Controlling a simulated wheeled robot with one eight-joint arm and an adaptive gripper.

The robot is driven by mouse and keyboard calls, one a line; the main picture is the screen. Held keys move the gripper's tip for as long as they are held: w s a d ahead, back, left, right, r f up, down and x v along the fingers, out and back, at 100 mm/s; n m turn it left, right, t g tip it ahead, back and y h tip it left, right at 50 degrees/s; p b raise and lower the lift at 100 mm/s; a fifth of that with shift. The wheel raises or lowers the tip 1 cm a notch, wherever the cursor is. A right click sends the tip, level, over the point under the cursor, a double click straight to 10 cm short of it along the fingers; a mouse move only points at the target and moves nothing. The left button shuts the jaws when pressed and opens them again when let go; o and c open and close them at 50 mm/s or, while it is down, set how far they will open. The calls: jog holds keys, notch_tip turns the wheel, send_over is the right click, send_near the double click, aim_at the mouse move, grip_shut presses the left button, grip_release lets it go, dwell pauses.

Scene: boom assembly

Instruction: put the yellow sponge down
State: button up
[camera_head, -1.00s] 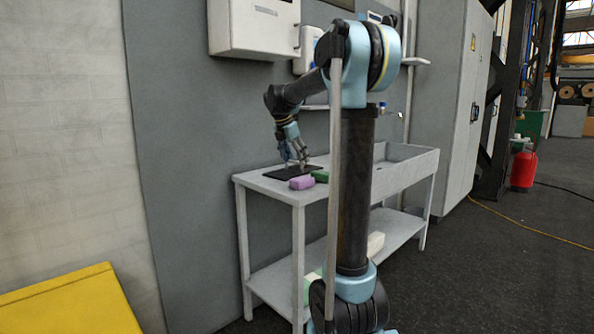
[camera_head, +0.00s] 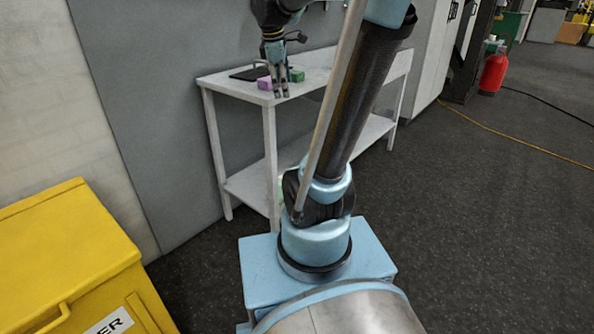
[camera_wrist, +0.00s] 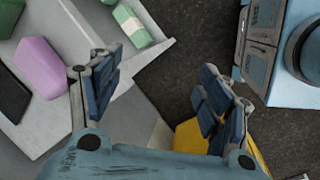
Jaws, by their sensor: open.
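I cannot make out a yellow sponge in either view now. My gripper (camera_head: 280,94) is above the front left part of the table (camera_head: 318,73), pointing down. A green block (camera_head: 297,76) lies to the right of the fingers.
A dark flat mat (camera_head: 247,73) lies at the tabletop's left end. A green and white block (camera_wrist: 131,24) sits on the table's lower shelf. A large yellow bin (camera_head: 70,245) stands at the left. Dark floor (camera_head: 480,230) is open to the right.

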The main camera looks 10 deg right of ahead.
jog(key=s+f+m+y, duration=0.2)
jog(key=s+f+m, duration=1.2)
jog(key=s+f, duration=0.5)
jog(key=s, duration=0.3)
jog(key=shift+a+f+m, duration=0.25)
jog(key=shift+m, duration=0.05)
jog(key=shift+s, duration=0.1)
jog(key=shift+w+f, duration=0.2)
jog(key=shift+w, duration=0.3)
